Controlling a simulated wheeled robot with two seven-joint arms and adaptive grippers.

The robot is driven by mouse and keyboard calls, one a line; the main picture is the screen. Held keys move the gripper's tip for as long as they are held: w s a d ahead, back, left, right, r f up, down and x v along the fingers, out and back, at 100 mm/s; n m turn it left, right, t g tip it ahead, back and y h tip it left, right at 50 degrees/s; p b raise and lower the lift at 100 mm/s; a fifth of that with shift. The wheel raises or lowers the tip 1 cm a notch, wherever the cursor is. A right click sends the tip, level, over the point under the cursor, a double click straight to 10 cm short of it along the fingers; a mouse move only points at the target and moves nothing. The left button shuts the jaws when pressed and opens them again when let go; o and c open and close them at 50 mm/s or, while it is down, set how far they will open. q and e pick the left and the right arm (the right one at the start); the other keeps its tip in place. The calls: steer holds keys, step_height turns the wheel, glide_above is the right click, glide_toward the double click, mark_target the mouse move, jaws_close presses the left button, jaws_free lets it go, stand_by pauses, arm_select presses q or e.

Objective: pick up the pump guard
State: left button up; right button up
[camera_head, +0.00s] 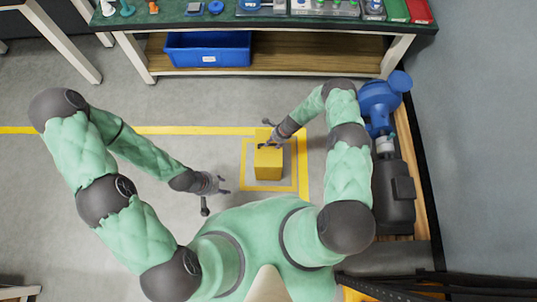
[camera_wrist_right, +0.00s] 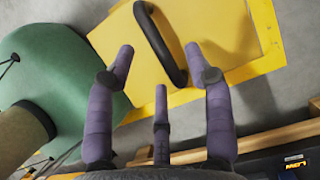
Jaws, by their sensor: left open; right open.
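The pump guard (camera_head: 268,165) is a yellow box standing on the floor inside a yellow-marked square. In the right wrist view its yellow top (camera_wrist_right: 110,42) carries a black bar handle (camera_wrist_right: 160,45). My right gripper (camera_head: 269,145) is at the guard's far upper edge in the head view. In the right wrist view its purple-grey fingers (camera_wrist_right: 160,62) are spread, with the handle between and beyond the two outer tips; I cannot tell whether they touch it. My left gripper (camera_head: 222,187) is open and empty over the floor to the left of the guard.
A blue pump (camera_head: 380,105) with a dark motor (camera_head: 393,195) stands along the right wall. A green-topped bench (camera_head: 270,22) is at the back, with a blue bin (camera_head: 208,50) on its lower shelf. The floor left of the guard is clear.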

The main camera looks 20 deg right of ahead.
mark_target(269, 145)
steer(key=b+x, duration=0.2)
steer(key=x, duration=0.3)
steer(key=shift+s+a+b, duration=0.1)
steer(key=shift+b, duration=0.25)
steer(key=shift+r, duration=0.1)
jaws_close()
